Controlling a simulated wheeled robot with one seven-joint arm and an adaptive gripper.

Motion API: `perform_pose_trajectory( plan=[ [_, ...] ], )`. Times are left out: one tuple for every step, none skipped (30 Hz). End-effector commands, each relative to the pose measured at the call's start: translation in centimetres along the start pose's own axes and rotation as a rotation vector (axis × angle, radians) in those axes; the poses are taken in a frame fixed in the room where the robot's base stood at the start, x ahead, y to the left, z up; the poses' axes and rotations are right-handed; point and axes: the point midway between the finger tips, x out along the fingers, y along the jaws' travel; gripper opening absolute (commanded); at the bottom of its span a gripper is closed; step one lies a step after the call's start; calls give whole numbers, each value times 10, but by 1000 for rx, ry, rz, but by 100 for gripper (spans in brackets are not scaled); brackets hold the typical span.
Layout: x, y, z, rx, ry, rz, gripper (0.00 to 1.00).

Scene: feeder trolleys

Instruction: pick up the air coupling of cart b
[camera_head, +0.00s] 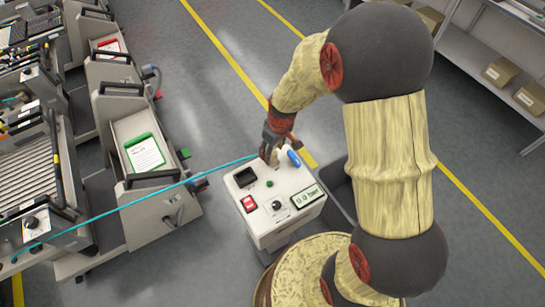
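My gripper (270,148) is at the back left edge of a pale control box (284,223), pointing down. Its fingers are small and partly hidden, so I cannot tell whether they are open or shut. A thin cyan air hose (120,206) runs from the lower left across a trolley to the gripper. The coupling at its end is not clearly visible there. A blue-ended part (293,158) and a white part sit beside the gripper on the box. The near trolley (163,218) carries a green-topped clipboard (145,150). No cart letter is legible.
A second trolley with a red clipboard (108,48) stands behind. The box has a red switch (249,203), knob and display reading about 0.0 bar. Shelves with cardboard boxes (501,71) stand at the upper right. Grey floor with yellow lines is clear between.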

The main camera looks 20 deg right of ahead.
Motion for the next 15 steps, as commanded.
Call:
perform_pose_trajectory(
  plan=[
    [1,0,-1,0,1,1,48],
    [1,0,-1,0,2,1,48],
    [1,0,-1,0,2,1,48],
    [0,0,-1,-1,2,1,48],
    [0,0,-1,-1,2,1,48],
    [0,0,-1,-1,2,1,48],
    [0,0,-1,-1,2,1,46],
    [0,0,-1,-1,2,1,45],
    [0,0,-1,-1,1,1,42],
    [0,0,-1,-1,1,1,41],
    [0,0,-1,-1,1,1,39],
    [0,0,-1,-1,1,1,37],
    [0,0,-1,-1,1,1,35],
    [0,0,-1,-1,1,1,33],
    [0,0,-1,-1,1,1,31]
  ],
)
